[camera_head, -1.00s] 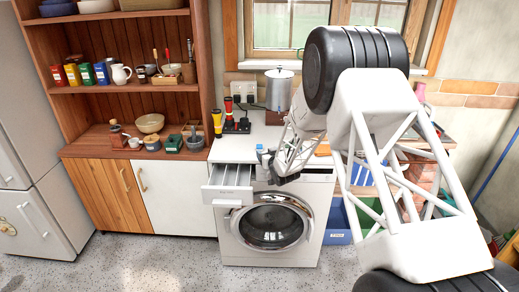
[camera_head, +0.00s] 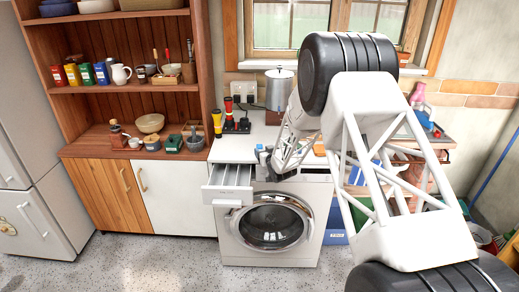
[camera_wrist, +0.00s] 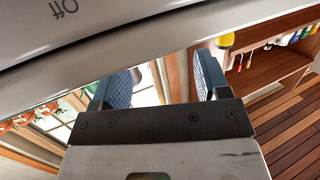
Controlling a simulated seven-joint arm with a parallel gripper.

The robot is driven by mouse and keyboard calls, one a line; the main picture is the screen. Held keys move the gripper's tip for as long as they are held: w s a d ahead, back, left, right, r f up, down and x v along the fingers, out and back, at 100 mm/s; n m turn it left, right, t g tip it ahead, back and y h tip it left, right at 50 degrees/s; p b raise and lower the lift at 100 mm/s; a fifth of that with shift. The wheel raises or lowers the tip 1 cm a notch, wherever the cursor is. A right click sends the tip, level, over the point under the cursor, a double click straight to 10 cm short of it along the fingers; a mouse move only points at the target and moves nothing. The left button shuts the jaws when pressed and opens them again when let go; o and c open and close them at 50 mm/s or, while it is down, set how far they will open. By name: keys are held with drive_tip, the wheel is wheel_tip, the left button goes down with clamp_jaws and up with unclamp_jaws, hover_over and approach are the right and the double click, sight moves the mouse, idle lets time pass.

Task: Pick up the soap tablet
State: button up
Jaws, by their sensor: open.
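I cannot make out the soap tablet in either view. My gripper (camera_head: 265,156) is above the front left part of the white washing machine (camera_head: 310,208), just right of its pulled-out detergent drawer (camera_head: 229,194). In the wrist view my gripper (camera_wrist: 163,85) shows two blue ribbed fingers, spread apart with nothing seen between them. A white panel with dark lettering (camera_wrist: 110,25) crosses the top of that view, close to the fingertips. The inside of the drawer shows pale compartments, too small to read in detail.
The white counter (camera_head: 236,150) behind holds a yellow-and-black item (camera_head: 217,122), a red-topped dark one (camera_head: 229,111) and a metal canister (camera_head: 279,90). A wooden shelf unit (camera_head: 120,95) stands left. Items crowd the right side, partly behind my arm. The floor in front is clear.

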sight(259, 145)
drive_tip(key=shift+x, duration=2.6)
drive_tip(key=shift+a, duration=0.1)
drive_tip(key=c, duration=1.1)
drive_tip(key=shift+c, duration=0.2)
drive_tip(key=shift+r, duration=0.1)
